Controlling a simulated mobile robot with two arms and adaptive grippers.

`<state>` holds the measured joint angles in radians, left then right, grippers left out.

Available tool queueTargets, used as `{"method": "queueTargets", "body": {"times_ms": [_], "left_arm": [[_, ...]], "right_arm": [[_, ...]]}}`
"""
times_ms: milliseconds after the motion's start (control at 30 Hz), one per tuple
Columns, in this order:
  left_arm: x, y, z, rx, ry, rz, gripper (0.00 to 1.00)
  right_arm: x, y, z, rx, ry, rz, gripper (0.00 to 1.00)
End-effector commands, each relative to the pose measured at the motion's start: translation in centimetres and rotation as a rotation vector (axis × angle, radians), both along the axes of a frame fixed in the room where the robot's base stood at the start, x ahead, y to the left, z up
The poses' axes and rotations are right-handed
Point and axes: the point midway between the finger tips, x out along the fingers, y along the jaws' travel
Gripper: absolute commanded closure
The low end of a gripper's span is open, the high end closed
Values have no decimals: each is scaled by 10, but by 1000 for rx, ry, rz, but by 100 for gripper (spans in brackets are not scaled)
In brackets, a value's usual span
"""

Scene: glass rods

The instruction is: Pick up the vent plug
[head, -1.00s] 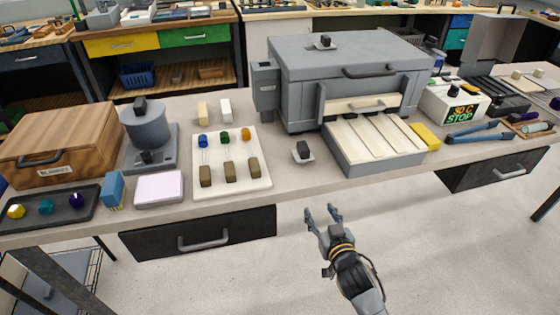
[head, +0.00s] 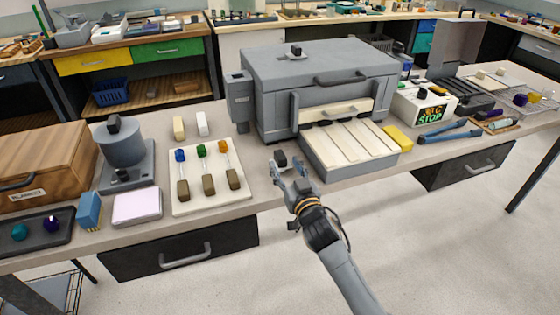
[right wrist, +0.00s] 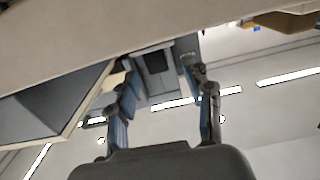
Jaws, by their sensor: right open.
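A similar dark-topped plug (head: 296,50) sits on the kiln's top. My left gripper is not in view.
The kiln (head: 320,75) stands behind, with its slatted tray (head: 350,150) close on the right. A cream board (head: 208,182) with several glass rods lies to the left. A yellow block (head: 398,139) and blue tongs (head: 448,133) lie farther right.

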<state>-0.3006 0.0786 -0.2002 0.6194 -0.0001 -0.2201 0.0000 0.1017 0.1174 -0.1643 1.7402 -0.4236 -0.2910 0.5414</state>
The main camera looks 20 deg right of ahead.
Motion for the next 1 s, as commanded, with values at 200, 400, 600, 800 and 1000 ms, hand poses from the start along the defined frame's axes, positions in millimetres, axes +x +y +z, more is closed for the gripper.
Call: {"method": "queueTargets", "body": {"times_ms": [200, 400, 600, 800, 1000], "left_arm": [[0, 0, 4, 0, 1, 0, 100], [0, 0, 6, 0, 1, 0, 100], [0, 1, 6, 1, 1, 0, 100], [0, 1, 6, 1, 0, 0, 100], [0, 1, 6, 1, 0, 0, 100]], "right_arm": [[22, 0, 2, -2, -1, 0, 49], [47, 0, 1, -1, -1, 1, 49], [54, 1, 0, -1, 0, 1, 49], [53, 0, 0, -1, 0, 1, 61], [53, 0, 0, -1, 0, 1, 100]]}}
